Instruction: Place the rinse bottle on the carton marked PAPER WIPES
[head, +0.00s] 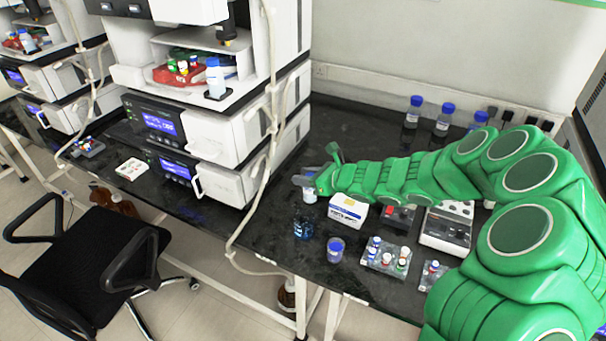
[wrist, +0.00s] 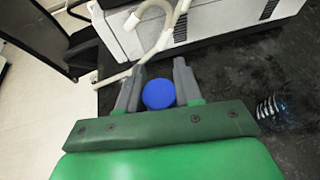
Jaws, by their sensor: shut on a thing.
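My gripper (head: 316,168) is shut on a bottle with a white body (head: 309,192), taken as the rinse bottle. In the wrist view its round blue cap (wrist: 159,94) sits between the two grey fingers of my gripper (wrist: 160,82). The bottle looks upright; I cannot tell whether its base touches the bench. The fingers partly hide the bottle in the head view.
A dark blue glass beaker (head: 303,227) and a blue-lidded jar (head: 336,250) stand in front. A vial rack (head: 386,257), a red-and-black device (head: 398,217) and a grey instrument (head: 448,230) lie to the right. The tall instrument stack (head: 225,135) rises on the left.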

